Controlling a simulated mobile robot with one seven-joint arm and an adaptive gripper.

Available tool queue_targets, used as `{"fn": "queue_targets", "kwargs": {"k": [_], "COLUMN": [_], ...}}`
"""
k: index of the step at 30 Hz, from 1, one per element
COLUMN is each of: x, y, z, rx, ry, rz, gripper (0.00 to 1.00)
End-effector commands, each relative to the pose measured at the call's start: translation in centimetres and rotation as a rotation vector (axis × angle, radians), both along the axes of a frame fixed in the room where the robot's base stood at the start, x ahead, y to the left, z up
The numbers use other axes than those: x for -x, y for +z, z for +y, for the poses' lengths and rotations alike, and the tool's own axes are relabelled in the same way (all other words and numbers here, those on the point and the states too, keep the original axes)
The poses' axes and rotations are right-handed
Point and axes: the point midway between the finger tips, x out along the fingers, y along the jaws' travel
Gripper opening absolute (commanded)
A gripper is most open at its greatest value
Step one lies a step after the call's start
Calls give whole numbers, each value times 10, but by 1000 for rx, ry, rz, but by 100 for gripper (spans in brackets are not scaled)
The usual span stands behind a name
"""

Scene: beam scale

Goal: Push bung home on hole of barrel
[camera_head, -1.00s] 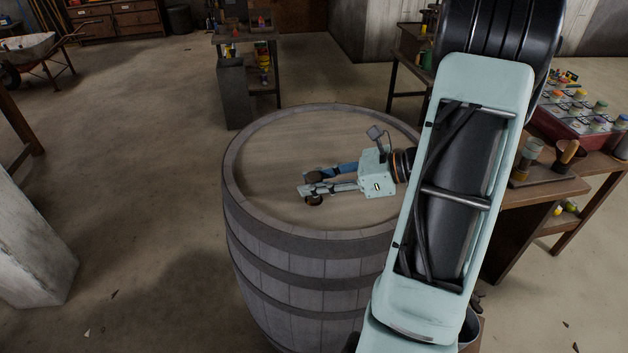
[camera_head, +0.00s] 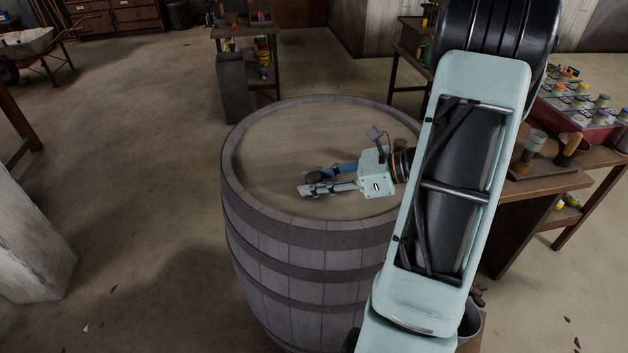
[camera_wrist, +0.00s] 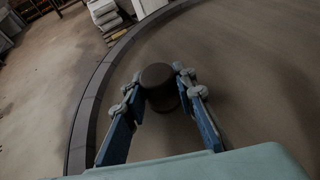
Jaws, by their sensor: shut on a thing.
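The bung (camera_wrist: 160,78) is a short dark brown cylinder. In the wrist view it sits between the two fingertips of my gripper (camera_wrist: 160,92), which is shut on it. In the head view the bung (camera_head: 313,177) shows small and dark at the tips of my gripper (camera_head: 311,182), low over the pale head of the barrel (camera_head: 270,150). I cannot tell whether the bung touches the barrel head. No hole shows in either view; it may be hidden under the bung or my gripper.
A bench (camera_head: 540,185) with wooden items and a red tray (camera_head: 575,120) stands at the right. A small table (camera_head: 243,35) stands behind the barrel. Floor left of the barrel is clear.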

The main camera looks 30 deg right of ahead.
Motion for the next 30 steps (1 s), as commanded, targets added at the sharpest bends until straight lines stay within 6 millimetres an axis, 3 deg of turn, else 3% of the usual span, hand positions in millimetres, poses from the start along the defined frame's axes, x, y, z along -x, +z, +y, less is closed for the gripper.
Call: {"fn": "queue_targets", "kwargs": {"k": [6,7,12,23,30], "x": [0,0,0,2,25], "y": [0,0,0,2,17], "z": [0,0,0,-4,-33], "rx": [0,0,1,2,4], "ry": [0,0,0,-1,-4], "rz": [0,0,-1,0,-2], "gripper": [1,26,45,45,45]}}
